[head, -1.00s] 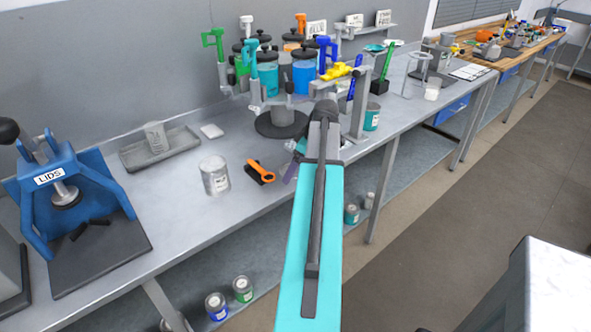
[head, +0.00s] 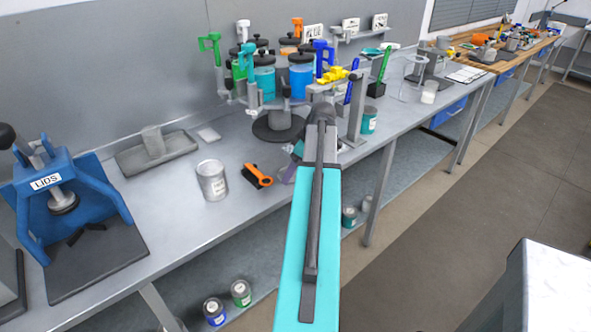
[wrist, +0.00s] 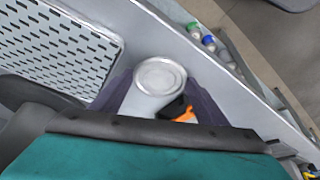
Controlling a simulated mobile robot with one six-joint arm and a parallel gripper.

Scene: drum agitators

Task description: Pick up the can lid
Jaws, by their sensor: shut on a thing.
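My gripper (wrist: 160,80) has its purple fingers on either side of a pale round can lid (wrist: 160,75), shut on it in the wrist view. In the head view my gripper (head: 290,165) is above the bench, mostly behind my turquoise arm, and the lid cannot be made out there. A silvery can (head: 212,181) with a white label stands upright on the bench to the left of my gripper. In the wrist view I cannot tell clearly how the lid sits relative to the pale can-like body just below it.
An orange and black brush (head: 258,176) lies between the can and my gripper; its orange part also shows in the wrist view (wrist: 184,115). A blue lid press (head: 85,195) stands at left. Jars (head: 301,75) crowd the back.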

